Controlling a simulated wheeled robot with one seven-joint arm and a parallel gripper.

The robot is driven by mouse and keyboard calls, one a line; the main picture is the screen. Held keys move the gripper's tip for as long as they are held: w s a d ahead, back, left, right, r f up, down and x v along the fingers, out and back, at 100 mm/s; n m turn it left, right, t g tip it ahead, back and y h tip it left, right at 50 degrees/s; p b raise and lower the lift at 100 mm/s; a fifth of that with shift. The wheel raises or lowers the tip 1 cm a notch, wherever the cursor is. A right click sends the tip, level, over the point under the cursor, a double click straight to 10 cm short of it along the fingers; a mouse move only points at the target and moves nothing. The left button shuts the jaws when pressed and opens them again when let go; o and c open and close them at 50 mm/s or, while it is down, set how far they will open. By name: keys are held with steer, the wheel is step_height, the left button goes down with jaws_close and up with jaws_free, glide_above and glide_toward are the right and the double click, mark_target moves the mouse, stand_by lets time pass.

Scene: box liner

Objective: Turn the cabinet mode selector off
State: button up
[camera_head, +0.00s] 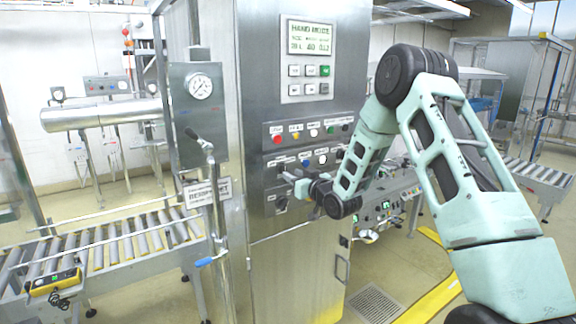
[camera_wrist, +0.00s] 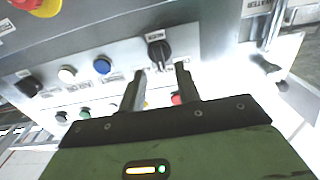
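The steel cabinet (camera_head: 285,235) stands in the middle of the head view, with rows of controls on its front. In the wrist view a black rotary selector knob (camera_wrist: 159,51) with a small label above it sits just beyond my fingertips, lined up with the gap between them. The label is too small to read surely. A second black knob (camera_wrist: 28,87) is at the far left of the panel. My gripper (camera_wrist: 160,70) is open and empty; contact with the knob does not show. In the head view my gripper (camera_head: 290,180) is at the lower control rows, partly hiding them.
Near the knob are a blue button (camera_wrist: 102,66), a white button (camera_wrist: 67,73) and a red button (camera_wrist: 177,98). A red emergency button (camera_wrist: 27,4) is at the top left. A pressure gauge (camera_head: 200,86) and a roller conveyor (camera_head: 110,247) stand left of the cabinet.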

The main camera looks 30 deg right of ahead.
mark_target(283, 170)
steer(key=shift+w+p, duration=0.6)
steer(key=shift+w, duration=1.4)
jaws_close()
